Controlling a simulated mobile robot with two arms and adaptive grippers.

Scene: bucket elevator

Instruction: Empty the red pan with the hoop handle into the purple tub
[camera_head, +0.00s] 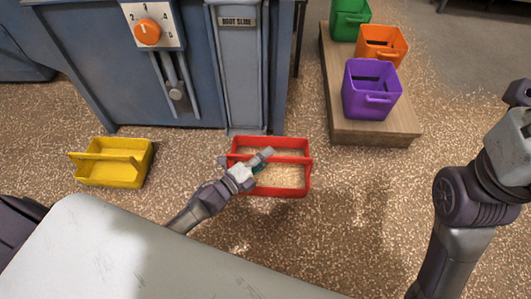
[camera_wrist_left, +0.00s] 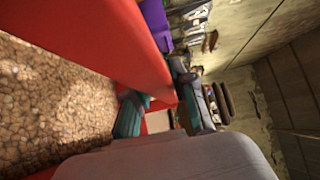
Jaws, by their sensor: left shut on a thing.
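The red pan (camera_head: 297,191) stands level on the floor in front of the blue machine, below its boot slide. Its hoop handle (camera_head: 290,159) runs across the top. Tan grainy stuff shows inside the pan. My left gripper (camera_head: 262,160) is shut on the handle, left of its middle. The purple tub (camera_head: 371,99) stands upright on a wooden platform, up and right of the pan. My right arm is at the right edge; its gripper is out of view.
The wooden platform (camera_head: 375,132) also bears an orange tub (camera_head: 381,47) and a green tub (camera_head: 348,22) behind the purple one. A yellow pan (camera_head: 112,172) stands on the floor at left. The machine carries an orange dial (camera_head: 148,32). The floor right of the red pan is clear.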

